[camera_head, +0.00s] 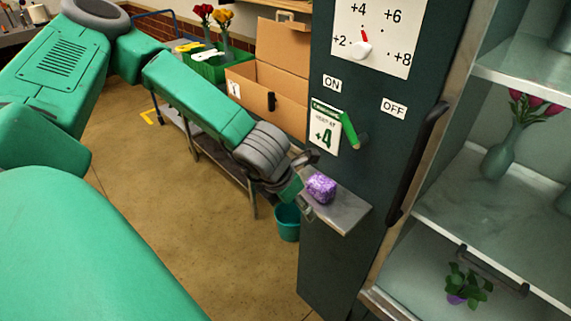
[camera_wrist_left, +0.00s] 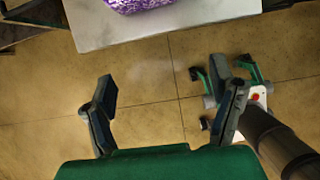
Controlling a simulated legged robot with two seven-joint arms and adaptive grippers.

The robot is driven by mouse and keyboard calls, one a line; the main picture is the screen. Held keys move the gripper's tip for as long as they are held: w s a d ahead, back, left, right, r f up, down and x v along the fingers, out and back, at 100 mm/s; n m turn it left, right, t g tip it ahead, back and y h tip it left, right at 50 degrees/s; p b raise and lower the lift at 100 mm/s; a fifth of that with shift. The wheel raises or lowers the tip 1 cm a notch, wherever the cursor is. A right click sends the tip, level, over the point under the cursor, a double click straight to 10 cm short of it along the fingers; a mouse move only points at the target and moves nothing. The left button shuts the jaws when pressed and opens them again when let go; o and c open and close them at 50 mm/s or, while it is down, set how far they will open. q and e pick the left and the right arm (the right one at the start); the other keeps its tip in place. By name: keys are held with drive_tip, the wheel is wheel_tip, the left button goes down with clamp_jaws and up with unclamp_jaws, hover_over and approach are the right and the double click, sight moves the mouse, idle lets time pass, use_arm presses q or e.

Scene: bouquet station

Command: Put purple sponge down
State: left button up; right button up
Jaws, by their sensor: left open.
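The purple sponge (camera_head: 320,187) rests on a small grey metal shelf (camera_head: 346,213) that juts from the dark cabinet. It also shows at the top edge of the left wrist view (camera_wrist_left: 138,4), partly cut off, on the pale shelf surface (camera_wrist_left: 185,22). My left gripper (camera_head: 303,178) is beside the sponge's left side in the head view, partly hidden by my wrist. In the left wrist view its two fingers (camera_wrist_left: 170,95) are wide apart with only floor between them, clear of the sponge. My right gripper is not in view.
A teal bucket (camera_head: 287,222) stands on the floor below the shelf. The cabinet (camera_head: 375,190) carries a green lever (camera_head: 349,130) and a dial (camera_head: 362,50). A glass-doored case with vases (camera_head: 498,150) is at right. A cardboard box (camera_head: 268,92) sits on a cart behind.

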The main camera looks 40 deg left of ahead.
use_arm(q)
drive_tip(key=s+d+f+m+g, duration=0.1)
drive_tip(key=s+f+m, duration=0.3)
drive_tip(key=m, duration=0.8)
drive_tip(key=s+d+f+m+g, duration=0.1)
drive_tip(key=s+f+m, duration=0.4)
drive_tip(key=s+m, duration=0.4)
drive_tip(key=s+d+f+m+g, duration=0.1)
drive_tip(key=s+f+m, duration=0.4)
drive_tip(key=m, duration=0.9)
drive_tip(key=shift+s+d+m+g, duration=0.3)
drive_tip(key=shift+s+d+g, duration=0.15)
drive_tip(key=shift+s, duration=0.8)
drive_tip(key=shift+f, duration=0.1)
wheel_tip(320, 180, down, 9)
drive_tip(key=b, duration=0.9)
drive_tip(key=shift+w+d+f, duration=0.1)
drive_tip(key=shift+d, duration=0.05)
